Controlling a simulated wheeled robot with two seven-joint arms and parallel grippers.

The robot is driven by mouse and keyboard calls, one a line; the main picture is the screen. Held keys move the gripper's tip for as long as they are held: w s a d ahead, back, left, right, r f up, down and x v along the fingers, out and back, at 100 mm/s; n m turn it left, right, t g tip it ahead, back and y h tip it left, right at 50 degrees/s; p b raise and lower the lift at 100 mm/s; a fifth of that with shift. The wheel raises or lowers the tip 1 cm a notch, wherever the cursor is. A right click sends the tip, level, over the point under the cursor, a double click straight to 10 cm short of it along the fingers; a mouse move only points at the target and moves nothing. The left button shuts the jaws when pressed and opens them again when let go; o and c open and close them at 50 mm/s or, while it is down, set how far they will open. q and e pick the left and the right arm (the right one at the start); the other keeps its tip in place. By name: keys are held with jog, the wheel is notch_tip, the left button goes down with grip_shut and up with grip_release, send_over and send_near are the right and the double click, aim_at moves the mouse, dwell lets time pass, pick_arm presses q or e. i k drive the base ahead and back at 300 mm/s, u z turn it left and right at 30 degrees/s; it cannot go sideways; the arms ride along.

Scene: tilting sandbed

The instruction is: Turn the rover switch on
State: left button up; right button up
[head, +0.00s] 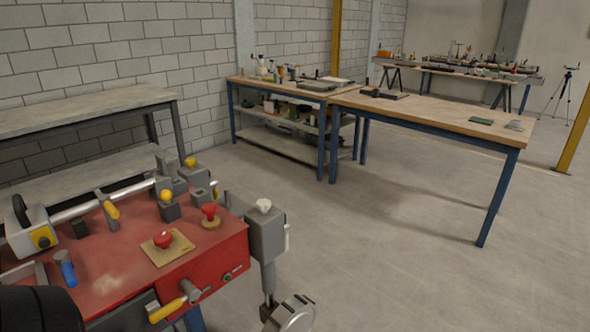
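I cannot pick out a rover or a switch marked as its own in the head view. A red-topped bench (105,268) at the lower left carries several controls. Among them are a red mushroom knob on a tan plate (164,241), a second red knob (209,211), yellow-ended levers (111,209) and a blue handle (65,267). A small dark button-like part (227,277) sits on the bench's red front face. A dark rounded shape at the bottom left corner may be part of my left arm.
A grey post with a wheel (265,236) stands at the red bench's right corner. A grey workbench (85,112) is behind it. Wooden tables with blue legs (440,112) stand further right. A cluttered long table (455,72) and a tripod (568,85) are far back. The right foreground floor is clear.

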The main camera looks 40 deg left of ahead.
aim_at(163, 238)
jog(key=i, duration=1.55)
jog(key=u, duration=2.65)
